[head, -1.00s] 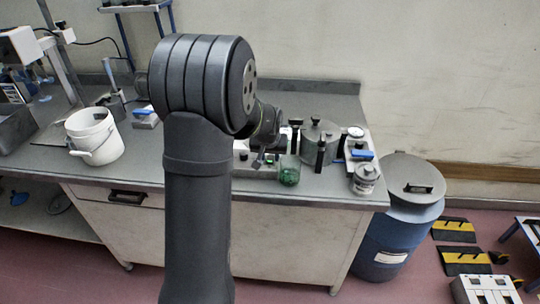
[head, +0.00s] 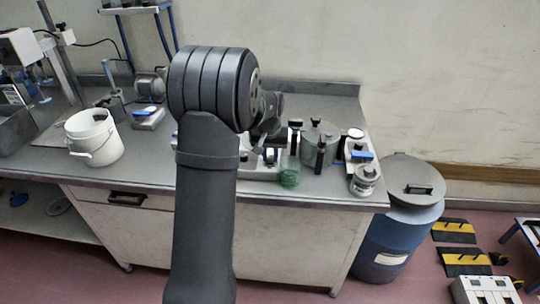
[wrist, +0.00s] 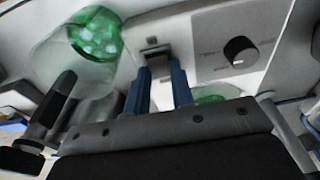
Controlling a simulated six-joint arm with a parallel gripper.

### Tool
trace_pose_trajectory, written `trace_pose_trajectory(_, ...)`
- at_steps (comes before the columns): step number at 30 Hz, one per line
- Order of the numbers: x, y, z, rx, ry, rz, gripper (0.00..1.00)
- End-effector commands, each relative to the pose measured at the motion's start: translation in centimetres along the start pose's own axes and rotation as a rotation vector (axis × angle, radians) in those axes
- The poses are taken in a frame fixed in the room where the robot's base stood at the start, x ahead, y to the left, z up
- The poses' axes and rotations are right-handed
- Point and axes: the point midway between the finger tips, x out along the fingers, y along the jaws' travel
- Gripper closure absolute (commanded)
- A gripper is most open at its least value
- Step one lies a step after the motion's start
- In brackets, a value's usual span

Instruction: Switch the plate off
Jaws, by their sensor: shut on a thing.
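The plate is a pale unit with a round black knob (wrist: 240,52) on its front panel (wrist: 208,30), seen in the wrist view. To the left of the knob is a small dark switch (wrist: 155,48). My gripper (wrist: 158,75) has its two blue fingers at this switch and is shut on it; the exact contact is partly hidden. In the head view the plate (head: 262,172) shows on the bench, partly hidden behind my arm. Whether the switch is on or off cannot be told.
A glass with green contents (head: 289,177) stands close to the plate. A grey lidded pot (head: 322,135), a small jar (head: 364,180) and a dark upright bottle (head: 320,157) crowd the right. A white bucket (head: 95,138) stands left; a blue drum (head: 398,235) is beyond the bench's right end.

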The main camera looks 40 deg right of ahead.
Motion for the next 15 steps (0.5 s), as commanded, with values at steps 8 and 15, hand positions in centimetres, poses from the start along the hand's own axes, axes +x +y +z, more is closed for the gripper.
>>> trace_pose_trajectory(8,0.01,-0.04,0.05,0.0,-0.003,-0.001,1.0)
trace_pose_trajectory(15,0.0,-0.02,0.04,0.0,-0.002,0.0,0.69)
